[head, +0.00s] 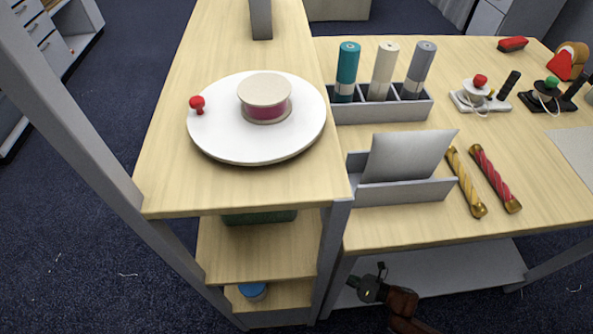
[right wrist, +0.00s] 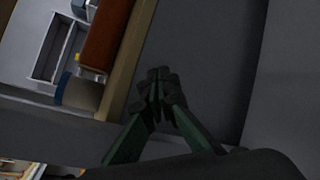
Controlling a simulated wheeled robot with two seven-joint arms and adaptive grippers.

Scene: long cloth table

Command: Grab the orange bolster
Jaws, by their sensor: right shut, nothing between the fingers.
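An orange-brown cylinder (right wrist: 106,35), which looks like the orange bolster, shows in the upper left of the right wrist view. It lies beside a wooden edge, and its upper part is cut off by the frame. I cannot make it out for sure in the head view. My right gripper (right wrist: 158,82) is shut and empty, apart from the cylinder, below and to its right in the right wrist view. In the head view the right gripper (head: 368,287) is low, near the front of the table and over its lower shelf. My left gripper is not in view.
A white turntable (head: 222,145) holds a pink-and-beige spool (head: 266,112). A grey rack (head: 382,111) holds three rolls, with a card holder (head: 403,191) in front. Yellow (head: 464,180) and red (head: 494,177) twisted sticks lie beside it. A table leg (head: 336,265) stands left of the right gripper.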

